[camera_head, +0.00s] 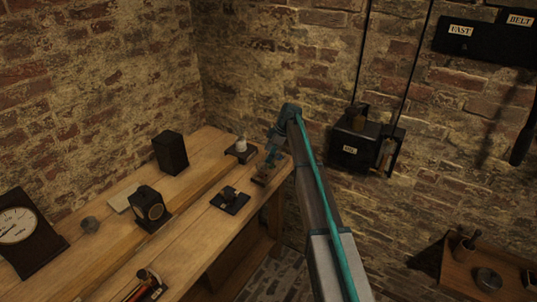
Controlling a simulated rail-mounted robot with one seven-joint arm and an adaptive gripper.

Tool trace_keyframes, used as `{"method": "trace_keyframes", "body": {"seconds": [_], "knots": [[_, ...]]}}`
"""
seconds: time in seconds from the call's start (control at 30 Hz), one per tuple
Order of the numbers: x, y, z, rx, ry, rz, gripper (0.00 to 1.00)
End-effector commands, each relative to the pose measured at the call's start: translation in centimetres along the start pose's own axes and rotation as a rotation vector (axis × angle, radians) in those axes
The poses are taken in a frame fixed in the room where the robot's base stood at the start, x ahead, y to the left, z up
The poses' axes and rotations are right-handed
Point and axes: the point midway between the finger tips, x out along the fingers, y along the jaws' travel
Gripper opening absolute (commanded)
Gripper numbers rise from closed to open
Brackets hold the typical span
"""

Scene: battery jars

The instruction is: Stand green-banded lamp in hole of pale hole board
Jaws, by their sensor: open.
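My gripper (268,170) is at the right end of the bench, pointing down over a small brownish block. It is small and dark in this view; the gap between its fingers is hard to make out. I cannot make out a green-banded lamp; something may be hidden at the fingertips. A pale flat board (121,198) lies on the bench at the left, partly behind a black box with a round face. I see no hole in it from here and cannot tell if it is the hole board.
A white-topped item (241,144) stands on a dark base left of my gripper.

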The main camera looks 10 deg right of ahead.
Motion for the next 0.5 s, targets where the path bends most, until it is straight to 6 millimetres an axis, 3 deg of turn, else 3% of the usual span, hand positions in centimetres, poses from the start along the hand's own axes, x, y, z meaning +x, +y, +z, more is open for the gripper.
{"method": "trace_keyframes", "body": {"seconds": [0.27,0.5], "knots": [[-0.9,0.0,0.0,0.000,0.000,0.001,0.82],[-4.8,0.1,0.0,0.000,0.000,0.002,0.82]]}}
